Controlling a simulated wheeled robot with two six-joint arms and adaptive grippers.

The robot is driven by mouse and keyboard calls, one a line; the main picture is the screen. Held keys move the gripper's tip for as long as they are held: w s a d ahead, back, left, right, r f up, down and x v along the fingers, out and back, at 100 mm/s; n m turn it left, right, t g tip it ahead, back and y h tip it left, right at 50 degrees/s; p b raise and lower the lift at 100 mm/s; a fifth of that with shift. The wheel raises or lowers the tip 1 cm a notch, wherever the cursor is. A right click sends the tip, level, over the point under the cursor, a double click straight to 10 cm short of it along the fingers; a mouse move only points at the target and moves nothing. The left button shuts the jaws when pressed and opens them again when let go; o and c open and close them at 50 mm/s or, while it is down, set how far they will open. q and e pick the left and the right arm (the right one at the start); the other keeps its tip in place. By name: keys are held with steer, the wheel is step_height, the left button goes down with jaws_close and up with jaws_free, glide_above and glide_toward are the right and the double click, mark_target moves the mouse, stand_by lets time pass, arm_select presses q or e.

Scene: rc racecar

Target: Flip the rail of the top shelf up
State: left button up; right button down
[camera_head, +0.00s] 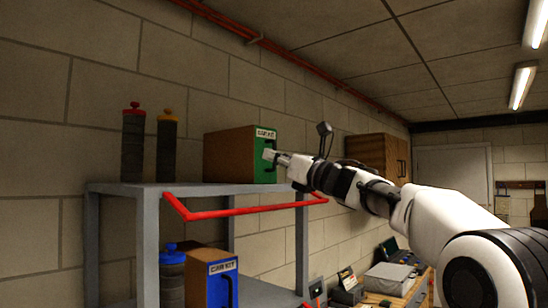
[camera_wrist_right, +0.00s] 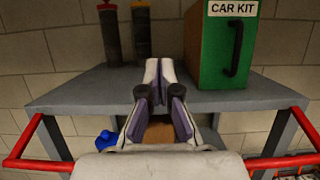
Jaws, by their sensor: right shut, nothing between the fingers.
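The top shelf (camera_head: 140,188) is a grey metal plate on grey posts. It also shows in the wrist view (camera_wrist_right: 75,95). Its red rail (camera_head: 250,210) hangs down in front of the shelf, its long bar a little below the shelf top. In the right wrist view the rail's left part (camera_wrist_right: 47,140) and right part show, while the middle is hidden behind my gripper. My right gripper (camera_head: 270,154) is shut and empty, above the rail and in front of the green-fronted box. Its fingers (camera_wrist_right: 158,75) point toward the shelf. My left gripper is out of view.
A green-fronted CAR KIT box (camera_head: 225,155) and two dark bottles, red-capped (camera_head: 132,145) and yellow-capped (camera_head: 166,148), stand on the top shelf. A blue-fronted box (camera_head: 212,280) and a blue-capped bottle (camera_head: 172,275) are below. A workbench is at the right.

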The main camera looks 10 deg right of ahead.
steer(key=shift+s+d+r, duration=0.1)
steer(key=shift+s, duration=0.05)
stand_by(0.4)
steer(key=v, duration=1.1)
steer(key=shift+s+d+f, duration=0.2)
steer(key=shift+s+f, duration=0.05)
steer(key=shift+f, duration=0.05)
